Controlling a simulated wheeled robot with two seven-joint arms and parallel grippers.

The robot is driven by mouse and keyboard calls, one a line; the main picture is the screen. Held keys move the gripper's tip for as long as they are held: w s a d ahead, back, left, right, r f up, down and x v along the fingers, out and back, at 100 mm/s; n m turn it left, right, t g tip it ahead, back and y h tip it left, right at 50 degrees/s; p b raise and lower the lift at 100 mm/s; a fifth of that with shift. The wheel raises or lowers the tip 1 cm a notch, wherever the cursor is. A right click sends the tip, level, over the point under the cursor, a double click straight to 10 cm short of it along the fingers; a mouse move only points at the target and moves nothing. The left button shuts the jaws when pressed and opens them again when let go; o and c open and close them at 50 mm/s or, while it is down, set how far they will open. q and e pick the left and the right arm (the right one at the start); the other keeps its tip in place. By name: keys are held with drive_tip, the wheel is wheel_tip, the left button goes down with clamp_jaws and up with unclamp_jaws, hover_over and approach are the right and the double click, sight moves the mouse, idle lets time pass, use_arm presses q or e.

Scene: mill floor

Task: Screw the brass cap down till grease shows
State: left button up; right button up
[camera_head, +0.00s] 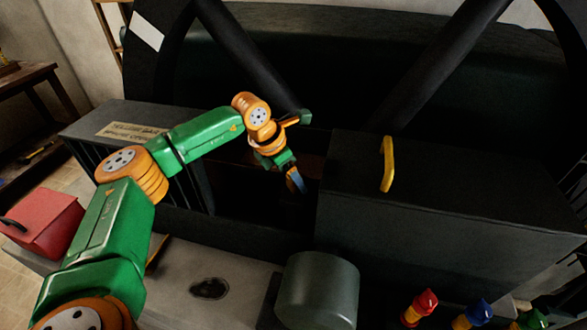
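My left arm comes in from the left, and its gripper (296,182) points down into the dark recess between two dark housings. The fingertips are small and shadowed, so I cannot tell whether they are open or shut or touching anything. I cannot make out the brass cap or any grease; the inside of the recess below the gripper is too dark to read. My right gripper is not in view.
A dark housing (450,205) with a yellow handle (388,164) stands right of the recess. Thick wheel spokes (450,60) rise behind. A grey cylinder (318,290) stands in front. A red box (42,225) is at left. Red (420,306) and blue (473,314) capped items sit lower right.

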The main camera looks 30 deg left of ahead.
use_arm(q)
drive_tip(key=shift+w+f, duration=0.5)
drive_tip(key=shift+w, duration=0.2)
drive_tip(key=shift+c, duration=0.2)
drive_tip(key=shift+s+d+r, duration=0.1)
drive_tip(key=shift+s, duration=0.05)
clamp_jaws()
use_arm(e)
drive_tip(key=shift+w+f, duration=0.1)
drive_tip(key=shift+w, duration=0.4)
